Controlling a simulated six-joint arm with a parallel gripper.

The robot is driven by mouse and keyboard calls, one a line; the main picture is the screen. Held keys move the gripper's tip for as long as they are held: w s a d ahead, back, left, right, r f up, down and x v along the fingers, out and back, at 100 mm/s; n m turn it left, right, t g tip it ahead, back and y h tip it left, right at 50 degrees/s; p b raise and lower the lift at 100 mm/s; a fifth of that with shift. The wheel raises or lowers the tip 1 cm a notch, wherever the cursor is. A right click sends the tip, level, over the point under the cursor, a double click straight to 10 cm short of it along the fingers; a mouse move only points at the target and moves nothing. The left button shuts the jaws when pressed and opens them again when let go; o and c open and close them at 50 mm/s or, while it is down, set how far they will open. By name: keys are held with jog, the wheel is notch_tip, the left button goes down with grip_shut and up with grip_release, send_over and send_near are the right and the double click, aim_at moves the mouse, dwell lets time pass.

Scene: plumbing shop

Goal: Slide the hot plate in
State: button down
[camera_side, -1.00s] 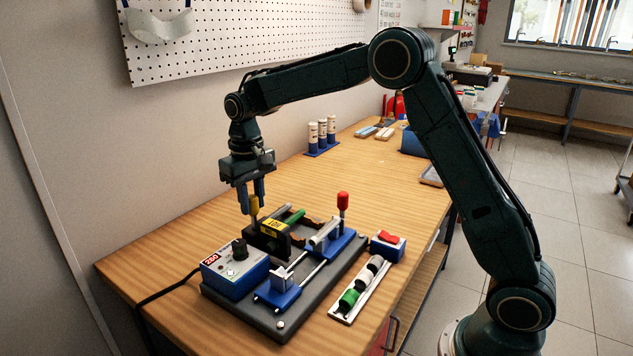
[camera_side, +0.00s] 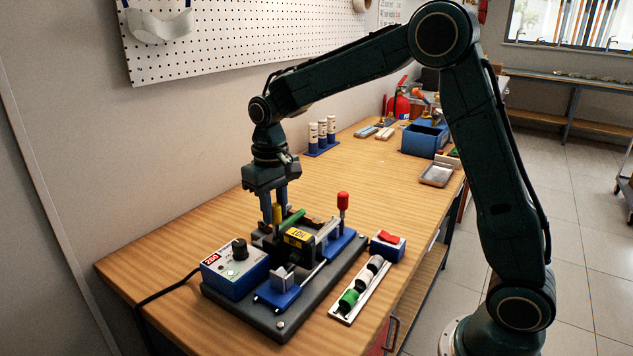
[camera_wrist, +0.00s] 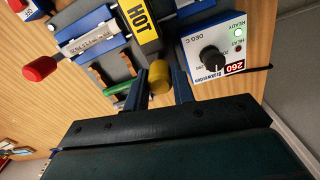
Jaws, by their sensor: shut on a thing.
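The hot plate (camera_side: 297,239) is a dark block with a yellow HOT label, standing between the clamps on the grey machine base (camera_side: 309,307). Its label also shows at the top of the wrist view (camera_wrist: 141,22). My gripper (camera_side: 274,220) is shut on the plate's yellow handle (camera_side: 277,213); in the wrist view the handle (camera_wrist: 159,78) sits between the two fingers. A green pipe (camera_side: 291,222) lies behind the plate, and a grey pipe (camera_side: 327,229) lies in the blue clamp at right. A red-knobbed lever (camera_side: 343,201) stands upright there.
The blue control box (camera_side: 234,270) reads 260 and its green ready light is lit. A rack of short pipe pieces (camera_side: 361,288) and a red switch box (camera_side: 388,245) stand to the right. White bottles (camera_side: 322,132) and a blue bin (camera_side: 424,138) are farther back.

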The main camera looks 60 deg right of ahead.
jog(key=shift+s, duration=0.35)
jog(key=c, duration=1.2)
grip_release()
jog(key=shift+o, duration=0.2)
jog(key=shift+r, duration=0.1)
notch_tip(320, 180, up, 14)
jog(key=shift+f, duration=0.2)
